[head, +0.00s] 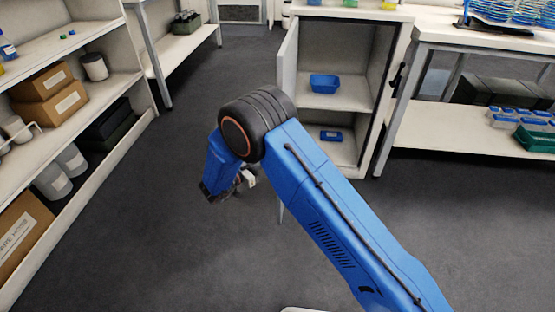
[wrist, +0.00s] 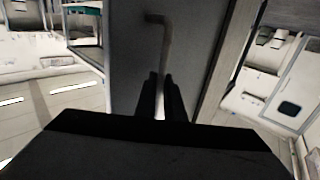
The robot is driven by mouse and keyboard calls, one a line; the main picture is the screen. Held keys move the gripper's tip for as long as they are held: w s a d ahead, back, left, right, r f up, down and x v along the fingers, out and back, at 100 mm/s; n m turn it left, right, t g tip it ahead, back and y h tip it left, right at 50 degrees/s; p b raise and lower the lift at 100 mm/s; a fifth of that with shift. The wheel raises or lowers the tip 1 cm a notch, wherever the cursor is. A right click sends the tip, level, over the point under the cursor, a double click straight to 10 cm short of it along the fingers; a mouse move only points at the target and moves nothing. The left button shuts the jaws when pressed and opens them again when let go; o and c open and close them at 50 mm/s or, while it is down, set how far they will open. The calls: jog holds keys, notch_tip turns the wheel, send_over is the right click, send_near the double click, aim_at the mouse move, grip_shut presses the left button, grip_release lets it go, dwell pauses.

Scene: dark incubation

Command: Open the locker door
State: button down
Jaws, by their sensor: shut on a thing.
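The locker (head: 341,101) is a white cabinet beyond my arm in the head view. Its door (head: 288,62) stands open, swung out to the left, and is seen nearly edge-on. My arm covers much of its lower part. In the wrist view the grey door panel (wrist: 120,50) fills the middle, with a bent bar handle (wrist: 161,35) on it. My gripper (wrist: 161,80) is shut on the lower part of the handle. In the head view my gripper (head: 245,180) is small and partly hidden by my wrist, left of the door.
Inside the locker are a blue bin (head: 324,84) and a small blue box (head: 331,135). A white shelf unit (head: 122,82) with boxes stands at left. A bench (head: 440,140) stands at right. The dark floor (head: 190,260) between is clear.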

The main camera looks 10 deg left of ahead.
jog(key=shift+w+a+r, duration=0.1)
jog(key=shift+w+a, duration=0.1)
jog(key=shift+a, duration=0.05)
jog(key=c, duration=1.8)
grip_release()
jog(key=shift+c, duration=0.2)
jog(key=shift+d, duration=0.1)
jog(key=v, duration=1.7)
jog(key=shift+s, duration=0.2)
